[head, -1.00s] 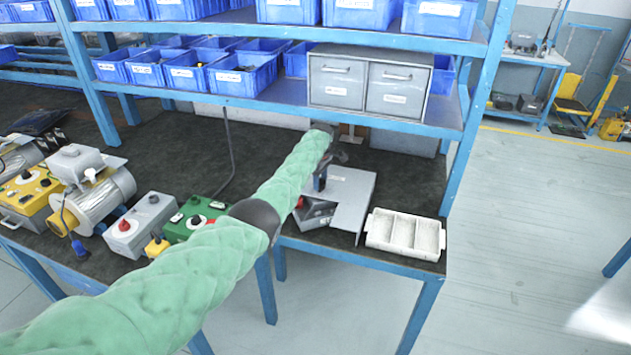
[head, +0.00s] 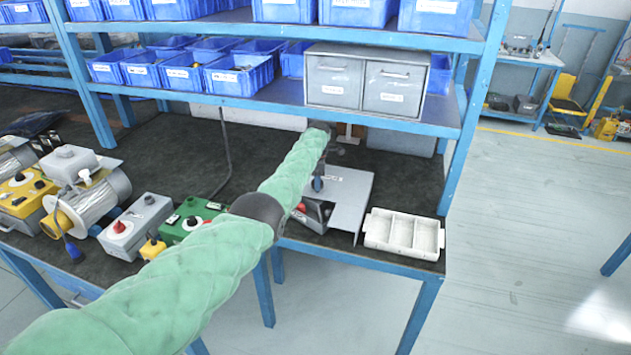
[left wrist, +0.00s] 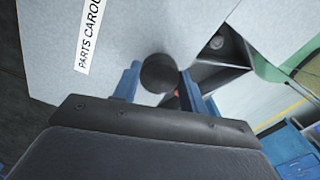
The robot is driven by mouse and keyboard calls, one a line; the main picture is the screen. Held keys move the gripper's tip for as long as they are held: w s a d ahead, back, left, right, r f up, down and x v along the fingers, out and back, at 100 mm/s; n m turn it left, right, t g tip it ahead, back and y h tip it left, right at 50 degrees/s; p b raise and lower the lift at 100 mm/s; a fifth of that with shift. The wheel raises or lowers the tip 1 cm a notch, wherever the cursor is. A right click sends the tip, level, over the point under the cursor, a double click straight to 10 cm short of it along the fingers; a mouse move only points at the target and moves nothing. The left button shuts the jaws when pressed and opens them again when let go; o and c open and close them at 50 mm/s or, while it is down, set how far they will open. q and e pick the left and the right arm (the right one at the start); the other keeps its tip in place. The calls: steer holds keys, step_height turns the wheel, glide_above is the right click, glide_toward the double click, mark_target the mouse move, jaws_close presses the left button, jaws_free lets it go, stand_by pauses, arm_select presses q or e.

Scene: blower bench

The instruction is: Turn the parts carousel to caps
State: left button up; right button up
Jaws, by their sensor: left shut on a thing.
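The parts carousel (head: 345,205) is a grey, flat-topped unit on the dark bench top, left of the white tray. An open cut-out at its front left shows dark compartment walls and something red inside. In the left wrist view its top (left wrist: 110,50) carries a label starting "PARTS CAROU". A round black knob (left wrist: 160,72) stands on it. My left gripper (left wrist: 160,88) is shut on the knob, one blue finger on each side. In the head view my left gripper (head: 318,184) is small and partly hidden by my arm. I cannot read a caps mark.
A white three-part tray (head: 403,234) sits at the bench's right end. Control boxes, one green (head: 190,222) and one grey (head: 136,225), stand left of my arm. A shelf with grey drawers (head: 366,80) and blue bins (head: 240,76) hangs above the bench.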

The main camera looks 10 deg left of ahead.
arm_select(q)
steer(key=shift+w+r+n, duration=0.15)
steer(key=shift+r+n, duration=0.15)
steer(key=shift+n, duration=1.8)
steer(key=o, duration=1.1)
steer(key=shift+o, duration=1.3)
steer(key=shift+f, duration=0.2)
steer(key=shift+r, duration=0.4)
step_height(320, 180, up, 6)
steer(key=shift+f+b, duration=0.1)
steer(key=shift+b, duration=0.7)
steer(key=shift+r, duration=0.65)
arm_select(e)
steer(key=shift+w+a+r, duration=0.15)
steer(key=shift+a+r, duration=0.05)
steer(key=shift+r, duration=0.35)
steer(key=shift+w+a+r, duration=0.1)
steer(key=shift+a+r, duration=0.15)
steer(key=shift+r, duration=0.3)
steer(key=shift+w+a+r, duration=0.15)
steer(key=shift+a+r, duration=0.05)
steer(key=shift+r, duration=0.35)
